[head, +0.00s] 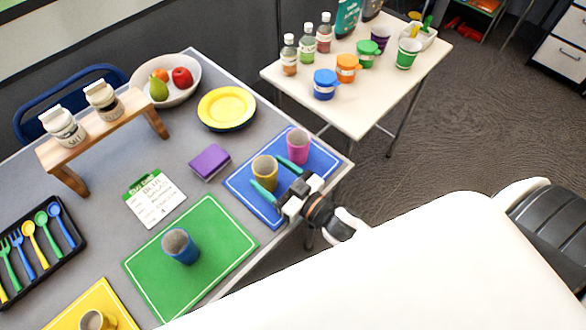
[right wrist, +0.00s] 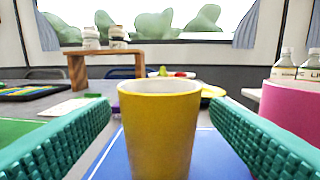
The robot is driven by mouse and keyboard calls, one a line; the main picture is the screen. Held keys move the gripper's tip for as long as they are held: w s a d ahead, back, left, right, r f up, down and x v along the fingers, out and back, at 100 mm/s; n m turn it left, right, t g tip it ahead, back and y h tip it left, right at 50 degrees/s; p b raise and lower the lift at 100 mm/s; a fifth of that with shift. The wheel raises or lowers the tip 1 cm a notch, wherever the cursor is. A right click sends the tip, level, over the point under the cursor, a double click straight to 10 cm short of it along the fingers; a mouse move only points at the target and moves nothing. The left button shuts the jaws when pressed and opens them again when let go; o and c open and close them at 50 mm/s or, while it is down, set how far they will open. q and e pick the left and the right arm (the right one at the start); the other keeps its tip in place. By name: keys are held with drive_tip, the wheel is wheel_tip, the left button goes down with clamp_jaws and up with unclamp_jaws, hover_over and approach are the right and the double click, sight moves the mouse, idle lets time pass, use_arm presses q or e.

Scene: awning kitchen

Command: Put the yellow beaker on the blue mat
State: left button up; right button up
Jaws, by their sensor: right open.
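The yellow beaker (head: 265,170) stands upright on the blue mat (head: 243,188) in the head view, near the mat's middle. My right gripper (head: 278,177) is open, its two green fingers on either side of the beaker. In the right wrist view the yellow beaker (right wrist: 160,125) stands between the open fingers, with visible gaps to both. The blue mat (right wrist: 112,160) shows beneath it. My left gripper is not in view.
A pink beaker (head: 298,146) stands on the same mat, close beside a right finger. A blue beaker (head: 180,246) stands on the green mat (head: 222,225). A purple sponge (head: 210,161) and yellow plates (head: 227,107) lie behind. Another beaker (head: 97,321) is on the yellow mat.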

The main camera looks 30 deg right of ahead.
drive_tip(key=v, duration=0.7)
drive_tip(key=shift+s+d+b, duration=0.1)
drive_tip(key=shift+s+b, duration=0.2)
drive_tip(key=shift+s, duration=0.1)
